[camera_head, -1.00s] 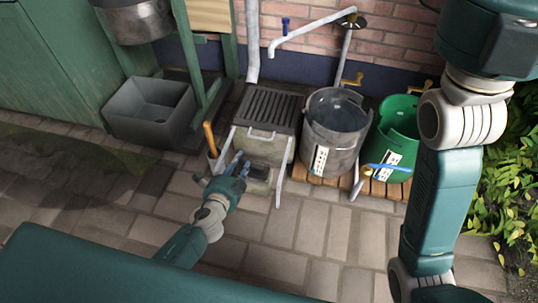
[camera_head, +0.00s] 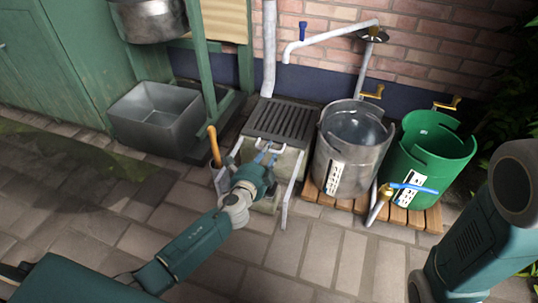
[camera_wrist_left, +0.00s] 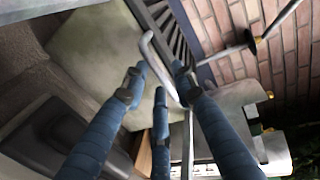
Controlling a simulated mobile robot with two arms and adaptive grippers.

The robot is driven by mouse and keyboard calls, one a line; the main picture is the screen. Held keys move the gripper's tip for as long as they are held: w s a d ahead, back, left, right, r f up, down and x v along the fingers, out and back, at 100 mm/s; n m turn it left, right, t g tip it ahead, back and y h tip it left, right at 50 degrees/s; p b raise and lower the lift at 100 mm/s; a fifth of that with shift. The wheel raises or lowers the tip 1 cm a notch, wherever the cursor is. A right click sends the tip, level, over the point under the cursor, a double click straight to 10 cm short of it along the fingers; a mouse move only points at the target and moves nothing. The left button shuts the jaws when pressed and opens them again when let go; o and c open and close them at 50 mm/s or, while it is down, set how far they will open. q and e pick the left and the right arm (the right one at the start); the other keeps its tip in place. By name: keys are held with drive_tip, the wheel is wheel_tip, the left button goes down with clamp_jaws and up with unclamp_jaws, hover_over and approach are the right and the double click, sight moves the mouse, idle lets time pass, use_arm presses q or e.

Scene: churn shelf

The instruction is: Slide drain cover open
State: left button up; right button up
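The drain cover (camera_head: 283,120) is a dark slotted grate on top of a pale stone block (camera_head: 288,160). A light metal bar handle (camera_head: 264,143) is at its front edge. My left gripper (camera_head: 266,158) is at the front of the block, just below the handle. In the left wrist view the blue fingers of my left gripper (camera_wrist_left: 158,80) are spread apart, with the bent handle (camera_wrist_left: 158,62) showing between them. I cannot tell whether they touch it. The slotted cover (camera_wrist_left: 176,30) shows at the top there. My right gripper is out of view.
A metal bucket (camera_head: 352,150) of water and a green bucket (camera_head: 430,160) stand right of the block on a wooden slat base (camera_head: 405,218). A grey basin (camera_head: 158,118) is to the left. A wooden-handled tool (camera_head: 214,146) stands beside the block. Paving in front is open.

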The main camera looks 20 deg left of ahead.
use_arm(q)
drive_tip(key=shift+w+f, duration=0.2)
drive_tip(key=shift+w, duration=0.5)
clamp_jaws()
drive_tip(key=shift+s, duration=0.1)
